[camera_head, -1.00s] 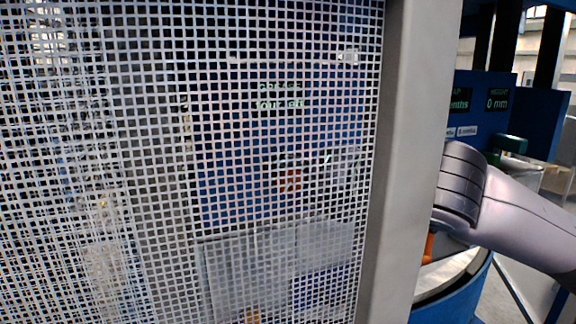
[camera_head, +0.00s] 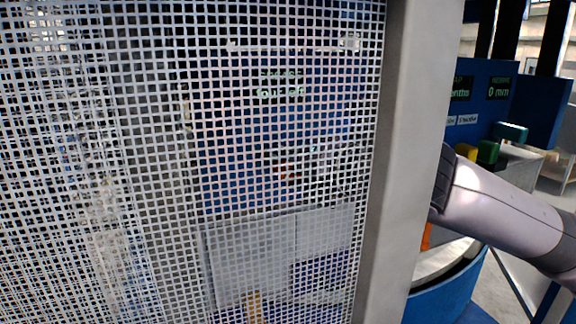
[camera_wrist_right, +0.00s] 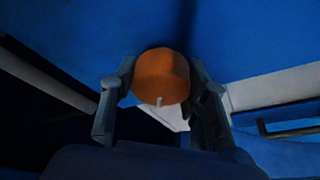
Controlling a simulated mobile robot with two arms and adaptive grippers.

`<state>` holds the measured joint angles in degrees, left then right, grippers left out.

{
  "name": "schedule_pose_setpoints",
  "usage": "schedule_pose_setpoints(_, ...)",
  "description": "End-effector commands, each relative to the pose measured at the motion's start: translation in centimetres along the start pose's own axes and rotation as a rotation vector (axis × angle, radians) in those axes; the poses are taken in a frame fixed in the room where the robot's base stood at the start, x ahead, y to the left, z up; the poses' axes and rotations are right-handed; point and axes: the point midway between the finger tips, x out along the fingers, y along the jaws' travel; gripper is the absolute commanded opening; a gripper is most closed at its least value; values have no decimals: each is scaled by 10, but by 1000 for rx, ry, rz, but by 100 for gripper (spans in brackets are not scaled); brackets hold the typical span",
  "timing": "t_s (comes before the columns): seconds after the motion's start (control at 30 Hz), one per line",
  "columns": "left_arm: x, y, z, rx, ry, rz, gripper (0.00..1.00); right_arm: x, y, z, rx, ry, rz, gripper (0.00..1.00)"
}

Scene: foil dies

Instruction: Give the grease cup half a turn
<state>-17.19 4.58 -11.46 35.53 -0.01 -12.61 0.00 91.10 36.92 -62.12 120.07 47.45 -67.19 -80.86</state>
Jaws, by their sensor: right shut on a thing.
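The grease cup is an orange rounded cap (camera_wrist_right: 160,75) with a small pale mark or peg on its lower edge, in the middle of the right wrist view. My right gripper (camera_wrist_right: 160,82) is shut on it, one finger at each side. Behind the cup is a blue surface. In the head view, a reddish-orange patch (camera_head: 285,172) shows faintly through the mesh, likely the cup; the gripper there is too blurred by the mesh to make out. My right arm comes in from the right and passes behind the grey post. My left gripper is not in view.
A white mesh guard (camera_head: 240,130) fills most of the head view, edged by a grey post (camera_head: 405,170). Behind it is a blue panel with a green-lettered display (camera_head: 281,92). Yellow and green blocks (camera_head: 487,152) stand beyond my arm. A blue drum (camera_head: 440,305) is below.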

Motion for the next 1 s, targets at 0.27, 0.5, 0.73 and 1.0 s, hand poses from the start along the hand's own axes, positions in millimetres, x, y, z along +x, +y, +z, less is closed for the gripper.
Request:
schedule_pose_setpoints(0.27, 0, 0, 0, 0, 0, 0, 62, 0, -1, 0, 1, 0, -2, 14)
schedule_pose_setpoints(0.5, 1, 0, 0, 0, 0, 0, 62, 0, -1, 0, 19, 1, 5, 14)
schedule_pose_setpoints(0.73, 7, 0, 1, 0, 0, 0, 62, 1, -2, -1, 114, 4, 42, 14)
schedule_pose_setpoints(1.0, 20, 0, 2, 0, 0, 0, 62, 1, -2, -2, 325, 10, 124, 14)
